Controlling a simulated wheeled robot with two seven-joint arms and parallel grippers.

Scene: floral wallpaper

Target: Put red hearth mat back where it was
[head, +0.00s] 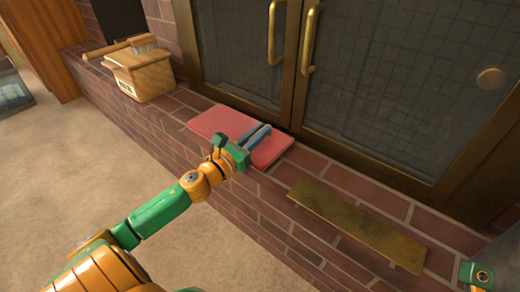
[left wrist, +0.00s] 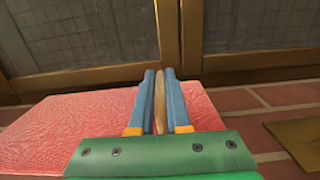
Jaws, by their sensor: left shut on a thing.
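The red hearth mat (head: 212,122) lies flat along the brick hearth, close in front of the dark glass fireplace doors. It also shows in the left wrist view (left wrist: 60,125), spreading to both sides of the fingers. My left gripper (head: 258,137) is over the mat's right half. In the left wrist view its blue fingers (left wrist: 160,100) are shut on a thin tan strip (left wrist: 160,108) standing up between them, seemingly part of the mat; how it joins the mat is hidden.
A brass plate (head: 355,226) lies on the hearth right of the mat. A tan box (head: 140,77) with a brush (head: 144,42) on it stands at the left. The glass doors (head: 375,75) with brass handles rise behind. Beige carpet (head: 75,170) is clear in front.

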